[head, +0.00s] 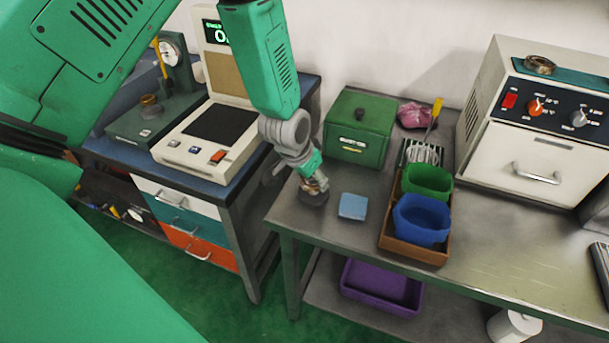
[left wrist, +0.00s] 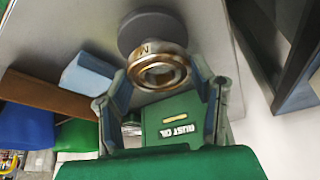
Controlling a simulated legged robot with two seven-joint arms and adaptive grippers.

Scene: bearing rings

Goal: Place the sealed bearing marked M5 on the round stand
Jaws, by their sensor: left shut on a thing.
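The bearing (left wrist: 158,70) is a metal ring with a brass-toned bore, and an "M" shows on its rim; the rest of the marking is not readable. My left gripper (left wrist: 165,77) is shut on it, a finger on each side. In the head view the left gripper (head: 316,184) points down at the table's left end, and the bearing there is small and mostly hidden. The round stand (head: 312,199) is a dark grey disc right below the gripper. In the left wrist view the stand (left wrist: 146,24) is partly behind the bearing; I cannot tell whether they touch.
A blue block (head: 352,206) lies right of the stand. A brown tray (head: 415,250) holds green and blue bins. A green box (head: 358,130) stands behind. A white oven (head: 535,150) with a ring (head: 540,65) on top is at right. The scale (head: 210,140) is on the left bench.

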